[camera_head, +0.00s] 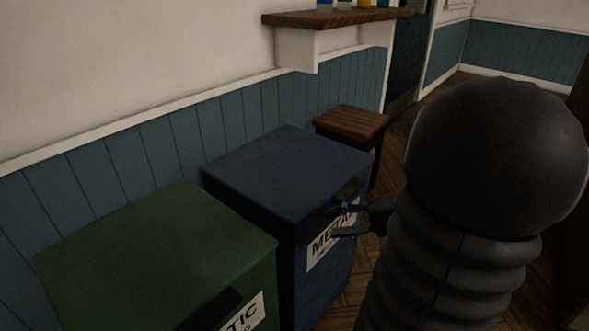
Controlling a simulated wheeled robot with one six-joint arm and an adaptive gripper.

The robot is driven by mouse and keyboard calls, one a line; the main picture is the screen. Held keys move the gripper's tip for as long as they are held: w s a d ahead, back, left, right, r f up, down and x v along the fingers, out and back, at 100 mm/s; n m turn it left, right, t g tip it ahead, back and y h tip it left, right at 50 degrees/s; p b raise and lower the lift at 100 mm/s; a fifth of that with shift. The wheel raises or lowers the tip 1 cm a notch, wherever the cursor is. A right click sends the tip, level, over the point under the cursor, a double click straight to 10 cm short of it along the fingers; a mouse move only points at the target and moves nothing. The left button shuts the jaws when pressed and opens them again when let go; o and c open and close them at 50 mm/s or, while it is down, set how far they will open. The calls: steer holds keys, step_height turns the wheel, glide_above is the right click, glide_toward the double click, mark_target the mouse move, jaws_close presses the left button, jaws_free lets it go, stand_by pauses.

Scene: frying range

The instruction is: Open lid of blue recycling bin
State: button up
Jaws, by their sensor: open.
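The blue recycling bin (285,170) stands against the wall in the middle of the head view. Its lid is down. A white label (322,245) with dark letters is on its front. A dark handle (347,191) sticks out at the lid's front edge. My gripper (340,221) is open in front of the bin, just below the handle and over the label. I cannot tell whether a finger touches the bin or handle. The rest of my arm fills the right side and hides the floor there.
A green bin (155,255) with a white label stands to the left, close beside the blue one. A small wooden stool (352,123) is behind the blue bin. A wooden shelf (335,18) with bottles is on the wall above. Some wood floor shows at right.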

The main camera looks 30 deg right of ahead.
mark_target(355, 194)
steer(key=s+d+f+m+t+h+b, duration=0.1)
steer(key=s+d+m+t+h, duration=0.1)
steer(key=d+t, duration=0.35)
steer(key=s+d+f+m+t+h, duration=0.1)
steer(key=s+d+m+t, duration=0.1)
steer(key=d, duration=0.7)
steer(key=x, duration=1.3)
steer(key=shift+w+d+r, duration=0.15)
steer(key=shift+w, duration=0.3)
jaws_close()
